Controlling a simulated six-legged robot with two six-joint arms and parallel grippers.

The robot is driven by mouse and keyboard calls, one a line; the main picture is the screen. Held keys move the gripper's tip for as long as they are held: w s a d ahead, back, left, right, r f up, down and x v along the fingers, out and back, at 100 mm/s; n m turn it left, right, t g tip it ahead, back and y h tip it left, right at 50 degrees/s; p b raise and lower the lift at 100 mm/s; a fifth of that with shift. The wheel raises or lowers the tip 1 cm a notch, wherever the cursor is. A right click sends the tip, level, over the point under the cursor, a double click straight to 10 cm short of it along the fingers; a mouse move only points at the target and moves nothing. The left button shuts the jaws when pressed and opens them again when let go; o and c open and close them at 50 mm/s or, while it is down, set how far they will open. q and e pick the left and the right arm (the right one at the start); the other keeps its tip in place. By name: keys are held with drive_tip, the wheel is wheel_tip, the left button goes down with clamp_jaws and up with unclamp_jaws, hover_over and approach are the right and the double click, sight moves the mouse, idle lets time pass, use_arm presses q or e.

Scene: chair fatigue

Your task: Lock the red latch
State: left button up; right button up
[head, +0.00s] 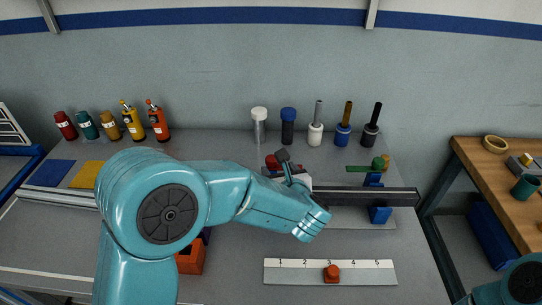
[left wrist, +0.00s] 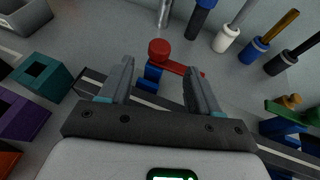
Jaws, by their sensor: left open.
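The red latch (left wrist: 159,48) has a round knob and a flat red bar that runs to the right and slightly down, on a blue block (left wrist: 151,76). In the head view only part of the red latch (head: 271,161) shows beside my left gripper (head: 284,160). In the left wrist view my left gripper (left wrist: 159,68) is open, with its two fingers on either side of the latch. The right finger overlaps the bar's end; I cannot tell if they touch. My right gripper is out of view.
A green latch (head: 360,169) sits on a blue block at the rail's right. Several bottles and screwdrivers stand along the back. A wooden table (head: 480,180) stands at the right.

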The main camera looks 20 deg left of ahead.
sight(273, 162)
use_arm(q)
drive_tip(key=p+x, duration=0.1)
drive_tip(key=x, duration=0.8)
clamp_jaws()
